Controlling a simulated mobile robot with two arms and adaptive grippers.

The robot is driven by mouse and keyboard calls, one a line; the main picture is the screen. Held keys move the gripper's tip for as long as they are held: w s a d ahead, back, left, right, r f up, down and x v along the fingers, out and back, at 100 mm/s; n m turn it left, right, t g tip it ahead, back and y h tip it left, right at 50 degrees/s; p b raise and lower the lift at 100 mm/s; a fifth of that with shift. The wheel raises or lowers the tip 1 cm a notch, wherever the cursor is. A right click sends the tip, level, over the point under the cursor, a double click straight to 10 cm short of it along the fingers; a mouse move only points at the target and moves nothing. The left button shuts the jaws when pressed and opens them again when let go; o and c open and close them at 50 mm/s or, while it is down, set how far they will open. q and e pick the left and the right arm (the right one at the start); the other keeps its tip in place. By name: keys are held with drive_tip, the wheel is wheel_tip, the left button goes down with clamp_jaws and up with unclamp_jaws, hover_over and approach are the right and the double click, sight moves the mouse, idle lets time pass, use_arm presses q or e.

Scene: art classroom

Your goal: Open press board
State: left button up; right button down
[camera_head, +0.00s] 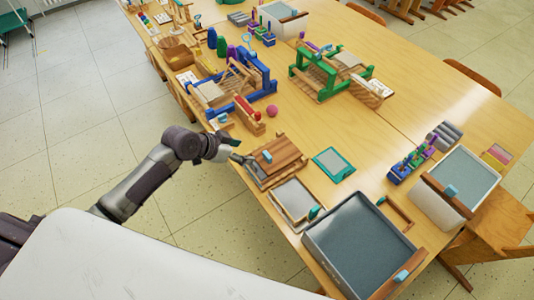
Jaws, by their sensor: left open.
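A wooden press board (282,155) lies near the table's front edge, in front of my left arm. It has a striped brown top with a light blue block on it, and a grey lower part shows at its left side. My left gripper (241,158) is at the left edge of the press board, with its fingers apart and low beside the board's grey part. Whether the fingers touch the board is too small to tell. The top board looks flat on its base. My right gripper is out of view.
A framed grey panel (294,201) and a large grey-blue tray (358,243) lie right of the press board. A green-framed screen (333,163) is behind. Blue (262,88) and green (302,72) looms stand farther back. The tabletop between them is mostly clear.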

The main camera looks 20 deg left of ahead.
sight(266, 155)
use_arm(q)
drive_tip(key=x, duration=1.3)
drive_tip(key=shift+w+f, duration=0.1)
clamp_jaws()
